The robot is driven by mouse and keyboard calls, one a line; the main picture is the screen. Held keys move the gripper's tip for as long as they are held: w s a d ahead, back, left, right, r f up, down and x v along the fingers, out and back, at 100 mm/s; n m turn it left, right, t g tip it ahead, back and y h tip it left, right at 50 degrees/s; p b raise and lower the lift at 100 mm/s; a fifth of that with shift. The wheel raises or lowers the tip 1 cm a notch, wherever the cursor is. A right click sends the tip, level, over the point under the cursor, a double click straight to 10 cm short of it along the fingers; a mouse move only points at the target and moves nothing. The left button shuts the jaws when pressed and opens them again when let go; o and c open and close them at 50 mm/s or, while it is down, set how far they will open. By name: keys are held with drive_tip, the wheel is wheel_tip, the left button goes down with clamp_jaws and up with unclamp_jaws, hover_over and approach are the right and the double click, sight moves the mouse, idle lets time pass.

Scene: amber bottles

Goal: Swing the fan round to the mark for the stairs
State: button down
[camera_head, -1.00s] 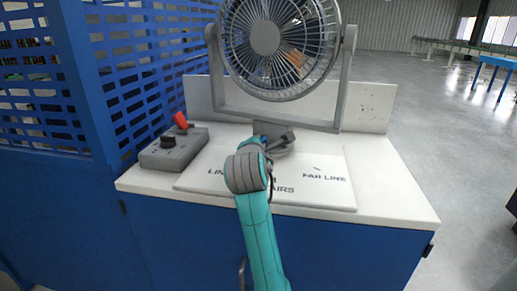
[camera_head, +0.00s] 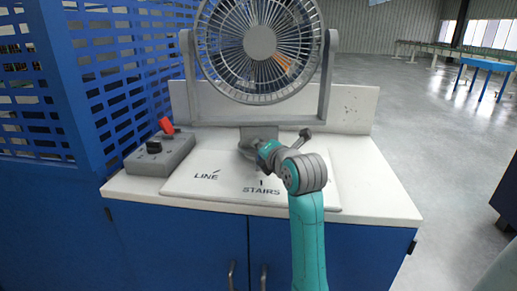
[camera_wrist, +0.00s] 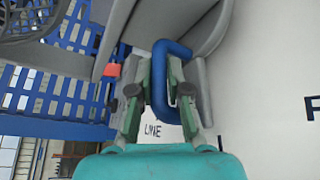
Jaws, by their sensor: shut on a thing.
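The grey fan (camera_head: 260,45) stands upright in its grey yoke (camera_head: 327,85) at the back of the bench, facing roughly forward in the head view. The white board (camera_head: 225,180) under it carries the words LINE, at left, and STAIRS (camera_head: 261,190), at front centre, with short dark marks. My gripper (camera_head: 250,143) is low in front of the fan's base. In the wrist view my gripper (camera_wrist: 158,95) has its green fingers closed about a blue looped handle (camera_wrist: 187,88) by the grey yoke. My arm hides the board's right part and any pointer.
A blue perforated screen (camera_head: 120,75) borders the bench on the left. The white bench top (camera_head: 375,195) is clear at right.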

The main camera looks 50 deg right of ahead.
drive_tip(key=c, duration=1.1)
unclamp_jaws()
drive_tip(key=shift+c, duration=0.2)
drive_tip(key=v, duration=0.7)
drive_tip(key=shift+s, duration=0.2)
drive_tip(key=shift+s+a, duration=0.1)
